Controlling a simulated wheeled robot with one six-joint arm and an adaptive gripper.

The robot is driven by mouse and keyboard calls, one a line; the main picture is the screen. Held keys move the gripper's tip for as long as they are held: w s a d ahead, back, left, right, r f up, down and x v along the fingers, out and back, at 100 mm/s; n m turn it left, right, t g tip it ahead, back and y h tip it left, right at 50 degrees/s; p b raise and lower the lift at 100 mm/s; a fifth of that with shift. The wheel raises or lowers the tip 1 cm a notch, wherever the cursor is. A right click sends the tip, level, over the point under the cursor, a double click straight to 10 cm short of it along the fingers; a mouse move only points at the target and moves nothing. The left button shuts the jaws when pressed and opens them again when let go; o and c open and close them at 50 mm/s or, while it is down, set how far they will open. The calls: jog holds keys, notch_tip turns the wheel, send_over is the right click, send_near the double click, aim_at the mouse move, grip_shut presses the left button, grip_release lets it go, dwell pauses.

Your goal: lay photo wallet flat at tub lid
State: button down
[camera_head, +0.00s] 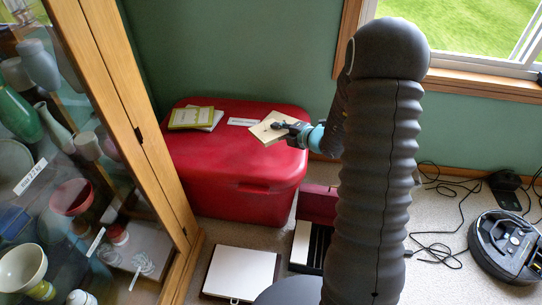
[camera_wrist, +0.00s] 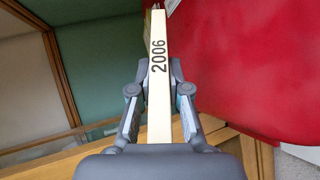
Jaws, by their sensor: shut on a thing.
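The photo wallet (camera_head: 266,130) is a thin cream slab. It is over the right part of the red tub lid (camera_head: 215,150), looking tilted; I cannot tell whether it touches the lid. My gripper (camera_head: 284,127) is shut on its right end. In the wrist view the wallet (camera_wrist: 159,55) stands edge-on between the fingers of my gripper (camera_wrist: 160,88), its narrow side marked "2006". The red lid (camera_wrist: 240,60) fills the right of that view.
A yellow-green booklet on a pale one (camera_head: 191,117) lies at the lid's back left. A white label strip (camera_head: 242,122) lies near the wallet. A glass-fronted wooden cabinet (camera_head: 120,95) stands close on the left. The lid's front half is clear.

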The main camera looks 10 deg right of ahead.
jog(key=shift+f+b, duration=1.5)
jog(key=shift+f, duration=2.25)
jog(key=c, duration=1.3)
grip_release()
jog(key=p+v, duration=0.1)
jog(key=v, duration=0.2)
jog(key=shift+s+r, duration=0.1)
jog(key=shift+r, duration=0.05)
jog(key=shift+p+v, duration=1)
jog(key=shift+v, duration=1.4)
